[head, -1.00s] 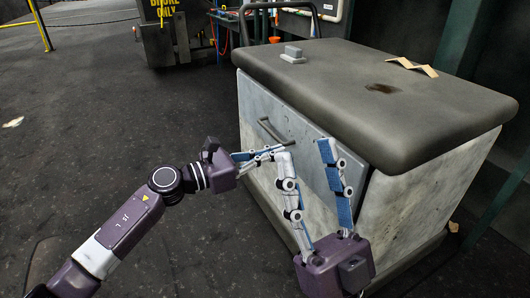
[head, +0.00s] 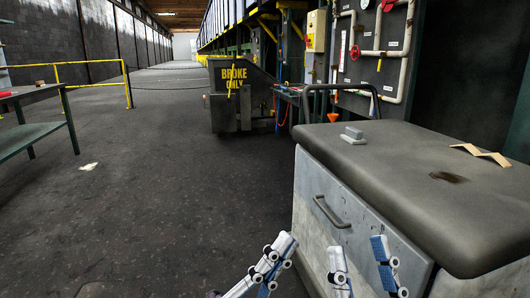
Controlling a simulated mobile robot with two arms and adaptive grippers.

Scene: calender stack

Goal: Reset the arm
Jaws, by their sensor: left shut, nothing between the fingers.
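My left gripper (head: 285,243) shows at the bottom middle of the head view, its fingers together and pointing up and to the right. Nothing shows between them. My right gripper (head: 358,250) is to its right, with its two fingers apart and pointing up. It is empty, in front of the grey cabinet's drawer front in the picture. Most of both arms is below the frame. I cannot tell how far the fingers are from the cabinet.
The grey cabinet (head: 315,185) with a dark padded top (head: 400,165) and a drawer handle (head: 325,212) fills the right. A small grey block (head: 352,135) and bent tan strips (head: 480,155) lie on top. A dark bin marked BROKE ONLY (head: 235,95) stands behind.

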